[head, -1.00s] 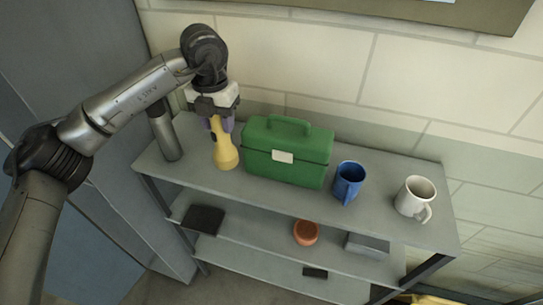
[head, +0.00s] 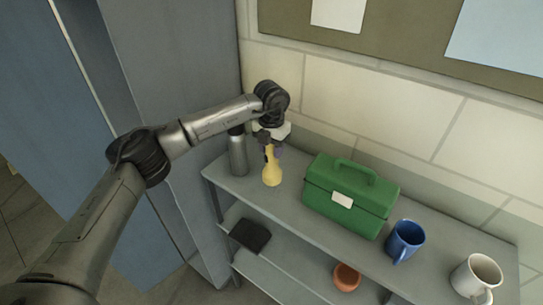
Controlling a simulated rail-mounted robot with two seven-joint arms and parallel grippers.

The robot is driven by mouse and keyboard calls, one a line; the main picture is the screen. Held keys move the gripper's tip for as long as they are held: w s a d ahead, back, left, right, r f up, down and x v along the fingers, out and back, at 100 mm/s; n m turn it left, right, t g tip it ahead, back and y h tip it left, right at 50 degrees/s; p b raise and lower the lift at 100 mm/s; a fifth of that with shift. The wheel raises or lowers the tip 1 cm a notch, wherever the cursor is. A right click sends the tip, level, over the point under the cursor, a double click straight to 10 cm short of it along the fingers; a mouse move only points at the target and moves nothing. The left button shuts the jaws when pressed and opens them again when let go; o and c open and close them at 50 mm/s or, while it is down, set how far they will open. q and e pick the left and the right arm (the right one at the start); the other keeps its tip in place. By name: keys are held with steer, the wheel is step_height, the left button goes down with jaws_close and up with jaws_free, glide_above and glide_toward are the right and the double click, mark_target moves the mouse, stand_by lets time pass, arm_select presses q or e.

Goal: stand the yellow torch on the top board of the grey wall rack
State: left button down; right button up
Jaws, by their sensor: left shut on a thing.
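The yellow torch (head: 271,172) is upright on or just above the top board (head: 265,203) of the grey wall rack, wide end down. It is between a grey cylinder and a green box. My left gripper (head: 270,148) is above it, shut on its upper part. Whether the torch's base touches the board I cannot tell. My right gripper is not in view.
A grey cylinder (head: 238,154) stands close left of the torch. A green box with a handle (head: 348,198), a blue mug (head: 404,241) and a white mug (head: 475,277) stand to its right. Lower boards hold a dark flat item (head: 250,236) and an orange pot (head: 345,277).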

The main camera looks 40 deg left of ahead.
mark_target(272, 159)
arm_select(q)
step_height(272, 159, down, 3)
steer(key=shift+r+p, duration=0.1)
steer(key=shift+p, duration=0.6)
steer(key=shift+f, duration=0.65)
steer(key=c, duration=0.6)
jaws_free()
steer(key=shift+c, duration=0.2)
